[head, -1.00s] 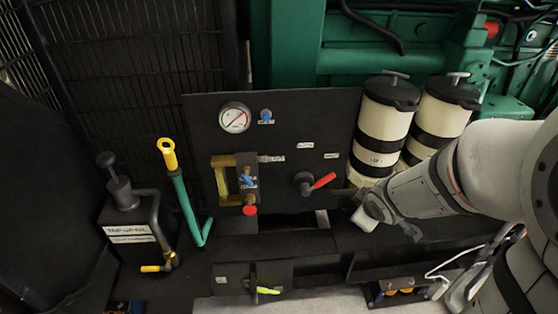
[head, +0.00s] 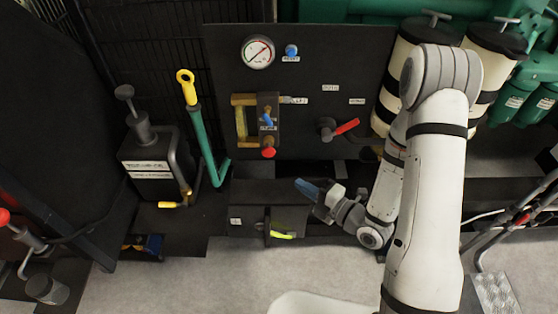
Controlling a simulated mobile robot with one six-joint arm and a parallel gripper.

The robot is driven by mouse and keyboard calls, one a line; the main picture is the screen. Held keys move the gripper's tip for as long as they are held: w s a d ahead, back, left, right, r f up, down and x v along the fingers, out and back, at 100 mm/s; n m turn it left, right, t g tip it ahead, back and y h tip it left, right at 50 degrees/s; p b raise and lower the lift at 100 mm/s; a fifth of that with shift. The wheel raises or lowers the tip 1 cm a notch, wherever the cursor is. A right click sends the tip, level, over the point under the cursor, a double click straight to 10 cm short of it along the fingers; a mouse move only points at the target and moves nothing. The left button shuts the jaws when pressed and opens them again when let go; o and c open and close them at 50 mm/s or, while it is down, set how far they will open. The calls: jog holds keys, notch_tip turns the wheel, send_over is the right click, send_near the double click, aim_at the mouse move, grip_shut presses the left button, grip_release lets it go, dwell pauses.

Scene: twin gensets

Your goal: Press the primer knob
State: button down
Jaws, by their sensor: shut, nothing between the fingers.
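I cannot tell for sure which part is the primer knob. Two cream canisters with black bands stand at the back right; the left canister (head: 388,100) and right canister (head: 481,62) each have a T-shaped knob on top, the left knob (head: 436,16) and the right knob (head: 507,20). My gripper (head: 308,188) is shut and empty, with blue fingertips. It is below the black panel and touches no knob. My arm hides part of the left canister.
The black panel (head: 225,75) carries a gauge (head: 258,52), a blue reset button (head: 292,50), a red button (head: 268,152) and a red lever (head: 346,127). A green lever with a yellow handle (head: 188,90) stands left. Pale floor (head: 220,270) lies in front.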

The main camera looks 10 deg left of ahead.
aim_at(265, 154)
jog(key=b+x, duration=0.1)
jog(key=b, duration=0.2)
jog(key=b+x, duration=0.2)
jog(key=b, duration=0.1)
jog(key=b+x, duration=0.2)
jog(key=b, duration=0.2)
jog(key=shift+f, duration=0.3)
jog(key=w+a, duration=0.2)
jog(key=w, duration=0.1)
jog(key=w+a+p, duration=0.1)
jog(key=w+a, duration=0.2)
jog(key=shift+w+a+f, duration=0.1)
jog(key=shift+a, duration=0.15)
